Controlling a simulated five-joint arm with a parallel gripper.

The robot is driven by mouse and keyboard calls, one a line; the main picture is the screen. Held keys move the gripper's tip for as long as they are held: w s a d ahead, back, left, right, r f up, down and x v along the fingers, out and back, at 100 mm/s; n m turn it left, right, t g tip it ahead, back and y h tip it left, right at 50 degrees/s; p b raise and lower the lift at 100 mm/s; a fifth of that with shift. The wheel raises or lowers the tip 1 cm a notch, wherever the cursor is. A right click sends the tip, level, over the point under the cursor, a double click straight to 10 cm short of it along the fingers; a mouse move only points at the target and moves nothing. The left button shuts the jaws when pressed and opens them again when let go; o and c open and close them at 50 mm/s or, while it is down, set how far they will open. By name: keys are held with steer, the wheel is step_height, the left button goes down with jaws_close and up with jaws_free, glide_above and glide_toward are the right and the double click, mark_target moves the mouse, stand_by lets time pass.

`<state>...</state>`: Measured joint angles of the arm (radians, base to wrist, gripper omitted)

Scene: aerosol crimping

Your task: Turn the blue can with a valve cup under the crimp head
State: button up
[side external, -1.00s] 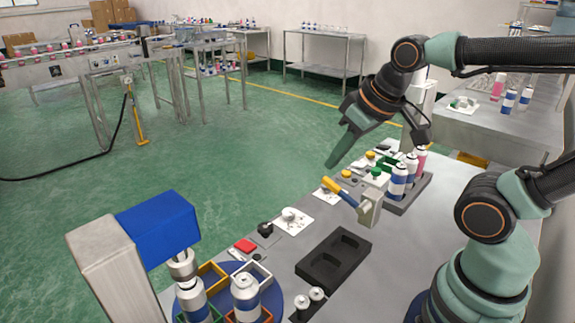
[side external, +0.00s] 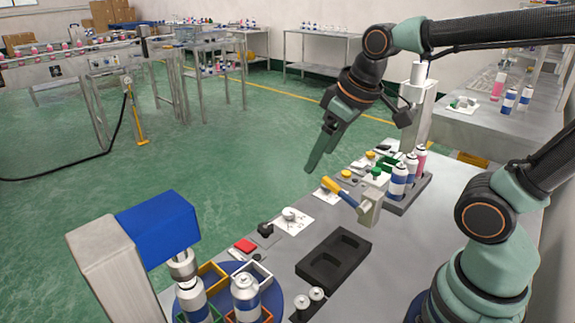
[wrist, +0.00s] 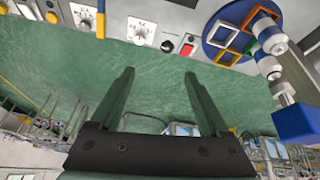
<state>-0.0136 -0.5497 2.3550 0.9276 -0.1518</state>
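The blue turntable (side external: 275,301) carries coloured square frames. A blue-and-white can (side external: 245,298) stands upright in its orange frame at the front. Another blue-banded can (side external: 193,303) stands in the green frame below the crimp head (side external: 181,264) of the blue-and-grey press (side external: 158,230). Whether either can has a valve cup is too small to tell. My gripper (side external: 313,165) hangs over the floor beyond the bench, well away from the turntable. In the wrist view my gripper (wrist: 158,75) has its fingers wide apart and empty; the turntable (wrist: 211,43) is at the upper right.
A red button (side external: 245,246) and a black knob (side external: 265,228) lie near the turntable. A black tray with recesses (side external: 334,260) sits mid-bench. A yellow-handled lever on a stand (side external: 369,208) rises behind it, with a rack of cans (side external: 399,180) farther back.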

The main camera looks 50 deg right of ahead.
steer(key=w+a+f+n+g, duration=0.1)
steer(key=w+f+n+g, duration=0.15)
steer(key=w+n, duration=0.35)
steer(key=n+g, duration=0.2)
steer(key=n, duration=0.1)
glide_toward(265, 227)
step_height(265, 227, down, 8)
steer(key=shift+f, duration=0.1)
jaws_close()
